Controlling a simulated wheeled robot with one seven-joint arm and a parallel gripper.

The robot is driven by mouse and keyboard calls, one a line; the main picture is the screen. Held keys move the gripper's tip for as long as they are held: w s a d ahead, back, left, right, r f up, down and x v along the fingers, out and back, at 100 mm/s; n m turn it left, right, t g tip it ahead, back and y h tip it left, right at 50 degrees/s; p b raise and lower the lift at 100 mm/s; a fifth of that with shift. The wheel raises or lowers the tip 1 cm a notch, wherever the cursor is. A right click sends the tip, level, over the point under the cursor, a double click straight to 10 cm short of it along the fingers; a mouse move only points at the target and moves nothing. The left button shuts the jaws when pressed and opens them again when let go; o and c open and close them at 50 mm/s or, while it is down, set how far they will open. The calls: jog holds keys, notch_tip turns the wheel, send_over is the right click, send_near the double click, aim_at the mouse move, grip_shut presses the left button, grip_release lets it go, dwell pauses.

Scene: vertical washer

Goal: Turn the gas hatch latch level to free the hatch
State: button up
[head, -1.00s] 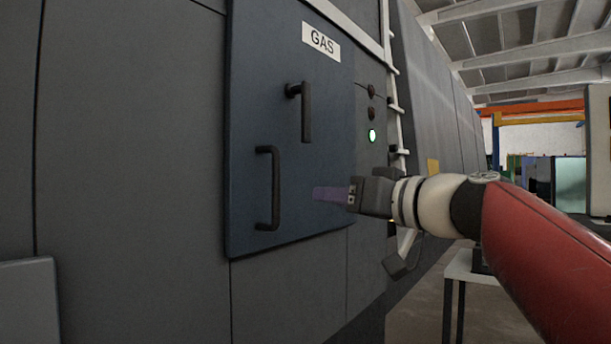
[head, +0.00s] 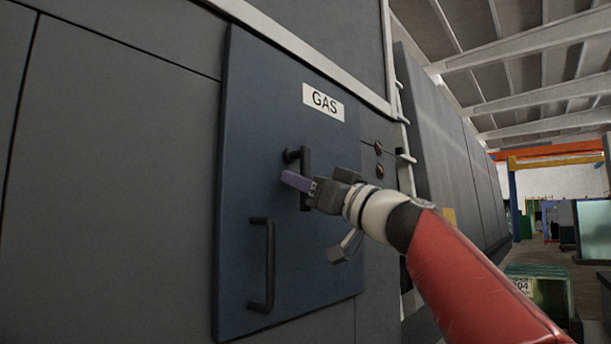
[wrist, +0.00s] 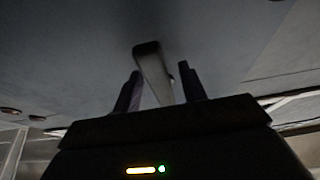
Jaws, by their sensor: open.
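In the wrist view, the lever (wrist: 153,68) runs between the two spread fingers of my gripper (wrist: 160,84). The fingers are open, with a gap showing on the left; I cannot tell whether the right one touches the lever.
A fixed black pull handle (head: 268,265) stands on the hatch below and left of the lever. A green crate (head: 540,290) stands on the floor at the right.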

jog(key=shift+c, duration=0.4)
grip_shut()
